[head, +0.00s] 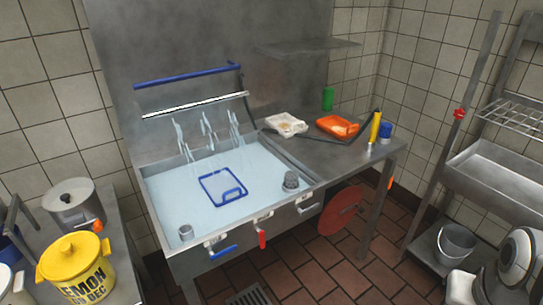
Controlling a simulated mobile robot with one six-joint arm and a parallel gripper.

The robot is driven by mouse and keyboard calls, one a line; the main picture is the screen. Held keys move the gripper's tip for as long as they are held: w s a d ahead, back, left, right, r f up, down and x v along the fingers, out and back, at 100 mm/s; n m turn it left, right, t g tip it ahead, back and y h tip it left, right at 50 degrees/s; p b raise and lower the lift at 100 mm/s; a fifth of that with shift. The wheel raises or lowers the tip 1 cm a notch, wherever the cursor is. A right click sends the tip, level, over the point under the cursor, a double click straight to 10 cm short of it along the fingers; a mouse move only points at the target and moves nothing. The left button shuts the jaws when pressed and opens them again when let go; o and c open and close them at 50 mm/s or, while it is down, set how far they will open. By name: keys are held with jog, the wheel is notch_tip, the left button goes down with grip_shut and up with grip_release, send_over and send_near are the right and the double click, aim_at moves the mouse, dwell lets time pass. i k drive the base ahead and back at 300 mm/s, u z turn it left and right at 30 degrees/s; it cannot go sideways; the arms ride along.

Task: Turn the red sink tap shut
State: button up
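The red tap handle (262,239) hangs downward on the front of the large steel sink (165,232). A blue tap handle (222,252) sits to its left, pointing sideways to the right. A pale bar (195,104) above the back of the sink has streams of water (208,130) falling below it. The basin holds pale blue water (190,205). Part of my arm shows at the bottom right corner, apart from the sink. I cannot make out gripper fingers there.
A blue-framed piece (222,187) is in the basin. A counter to the right holds an orange tray (338,126). A red disc (340,209) stands below it. A yellow bucket (76,262) is at left front. A red knob (459,113) is on a right-hand post. Tiled floor (345,275) is open in front.

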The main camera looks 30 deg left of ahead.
aim_at(260, 232)
jog(key=u, duration=1.2)
